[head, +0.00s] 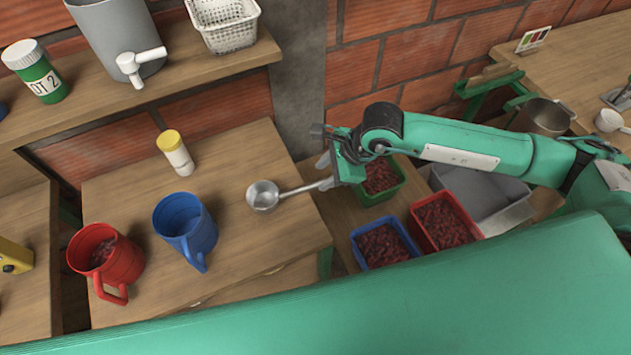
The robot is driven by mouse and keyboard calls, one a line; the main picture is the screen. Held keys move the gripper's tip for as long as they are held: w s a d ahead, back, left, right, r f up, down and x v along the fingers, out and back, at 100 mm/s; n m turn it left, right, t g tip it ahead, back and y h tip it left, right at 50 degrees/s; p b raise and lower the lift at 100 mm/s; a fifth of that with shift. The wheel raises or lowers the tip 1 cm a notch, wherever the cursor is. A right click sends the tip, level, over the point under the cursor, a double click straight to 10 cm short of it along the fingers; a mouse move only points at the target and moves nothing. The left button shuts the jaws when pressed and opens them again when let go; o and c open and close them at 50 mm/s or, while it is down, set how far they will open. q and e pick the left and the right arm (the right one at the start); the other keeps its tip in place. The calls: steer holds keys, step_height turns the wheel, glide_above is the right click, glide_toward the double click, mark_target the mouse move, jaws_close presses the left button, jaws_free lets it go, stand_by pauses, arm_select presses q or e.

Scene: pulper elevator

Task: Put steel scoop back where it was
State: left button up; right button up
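The steel scoop (263,196) is a small round metal cup with a straight handle, over the right part of the small wooden table (240,240). Its handle points right, past the table's edge, to my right gripper (327,172). The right gripper's fingers appear shut on the handle's end, though the contact is small in view. I cannot tell whether the cup touches the tabletop or hangs just above it. My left gripper is not in view.
A blue jug (186,228), a red jug (104,258) and a yellow-capped bottle (175,152) stand left of the scoop. Blue, green (388,192) and red crates of red cherries sit lower right. A steel pot (543,117) and a white scoop (608,121) are on the far-right table.

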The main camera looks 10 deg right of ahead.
steer(key=shift+b+v, duration=0.45)
steer(key=shift+v, duration=2.3)
steer(key=shift+s+f, duration=0.1)
